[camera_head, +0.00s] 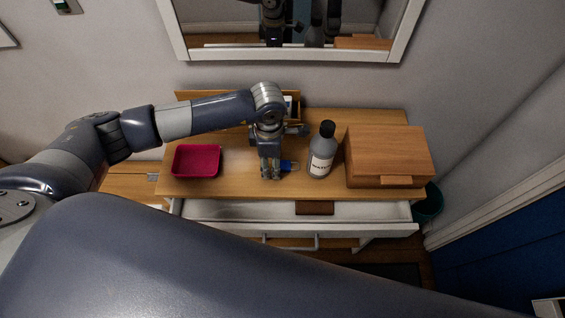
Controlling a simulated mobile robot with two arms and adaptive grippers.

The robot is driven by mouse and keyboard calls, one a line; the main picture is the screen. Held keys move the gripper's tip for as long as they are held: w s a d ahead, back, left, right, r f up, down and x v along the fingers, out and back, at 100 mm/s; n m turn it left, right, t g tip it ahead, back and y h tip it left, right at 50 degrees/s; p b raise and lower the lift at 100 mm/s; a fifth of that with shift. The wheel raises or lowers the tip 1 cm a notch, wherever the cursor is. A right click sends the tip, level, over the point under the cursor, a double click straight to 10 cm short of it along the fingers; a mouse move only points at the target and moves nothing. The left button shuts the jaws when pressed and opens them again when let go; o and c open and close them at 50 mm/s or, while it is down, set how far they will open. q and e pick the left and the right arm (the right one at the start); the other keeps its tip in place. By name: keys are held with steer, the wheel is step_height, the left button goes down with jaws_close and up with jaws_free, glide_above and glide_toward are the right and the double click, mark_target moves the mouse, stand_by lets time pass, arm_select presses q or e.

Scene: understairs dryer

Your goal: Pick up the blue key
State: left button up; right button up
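The blue key (289,166) lies on the wooden top of the dresser (228,180), just right of my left gripper's fingers. My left gripper (270,177) points down at the dresser top, with its fingertips close to the surface beside the key. The fingers hide part of the key. I cannot tell whether they touch it, or whether they are open or shut. My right gripper is not in view.
A red tray (196,161) stands left of the gripper. A bottle (322,150) stands close right of the key, beside a wooden box (388,155). The drawer (240,210) below is open with a brown item (314,208). A mirror (290,30) hangs behind.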

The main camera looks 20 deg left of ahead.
arm_select(q)
steer(key=c, duration=1)
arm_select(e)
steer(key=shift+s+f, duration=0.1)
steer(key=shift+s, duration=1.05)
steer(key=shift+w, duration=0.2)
